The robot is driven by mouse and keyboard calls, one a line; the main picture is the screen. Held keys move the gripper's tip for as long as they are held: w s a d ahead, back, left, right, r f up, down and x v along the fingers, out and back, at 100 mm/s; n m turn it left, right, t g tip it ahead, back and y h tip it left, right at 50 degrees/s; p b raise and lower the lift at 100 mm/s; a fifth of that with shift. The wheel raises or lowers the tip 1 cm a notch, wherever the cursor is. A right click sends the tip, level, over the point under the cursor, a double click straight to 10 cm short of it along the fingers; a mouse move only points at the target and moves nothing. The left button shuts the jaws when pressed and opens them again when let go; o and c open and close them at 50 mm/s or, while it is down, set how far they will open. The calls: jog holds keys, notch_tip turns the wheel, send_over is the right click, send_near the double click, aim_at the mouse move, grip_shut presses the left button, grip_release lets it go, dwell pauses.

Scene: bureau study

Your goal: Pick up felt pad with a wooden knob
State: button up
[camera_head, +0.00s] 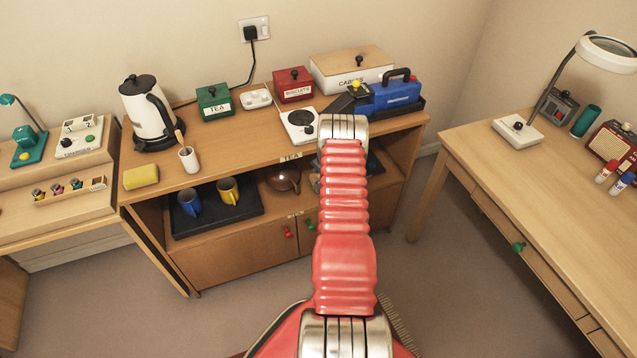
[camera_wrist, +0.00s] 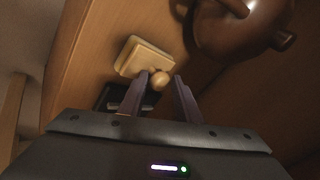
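The felt pad (camera_wrist: 143,56) is a pale tan block with a round wooden knob (camera_wrist: 160,80), lying on a wooden surface in the wrist view. My gripper (camera_wrist: 161,76) is open, with its two dark fingers pointing at the pad. The knob shows between the fingertips, nearer the left one. I cannot tell whether either finger touches it. In the head view my red arm reaches toward the lower shelf of the cabinet and hides my gripper and the pad.
A brown teapot (camera_wrist: 238,22) stands close right of the pad; it also shows on the shelf in the head view (camera_head: 283,180). A dark object (camera_wrist: 115,96) lies by the left finger. A dark tray (camera_head: 240,222) with blue and yellow mugs sits left on the shelf. The cabinet top (camera_head: 225,140) is overhead.

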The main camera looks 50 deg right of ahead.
grip_shut()
jog(key=shift+r, duration=0.1)
dwell(0.3)
jog(key=shift+r, duration=0.75)
jog(key=s+a, duration=0.5)
jog(key=s, duration=0.2)
jog(key=s+a, duration=0.4)
jog(key=s, duration=0.4)
jog(key=shift+a, duration=0.35)
jog(key=shift+s+f, duration=0.1)
jog(key=shift+c, duration=1.3)
grip_release()
jog(key=shift+c, duration=1.4)
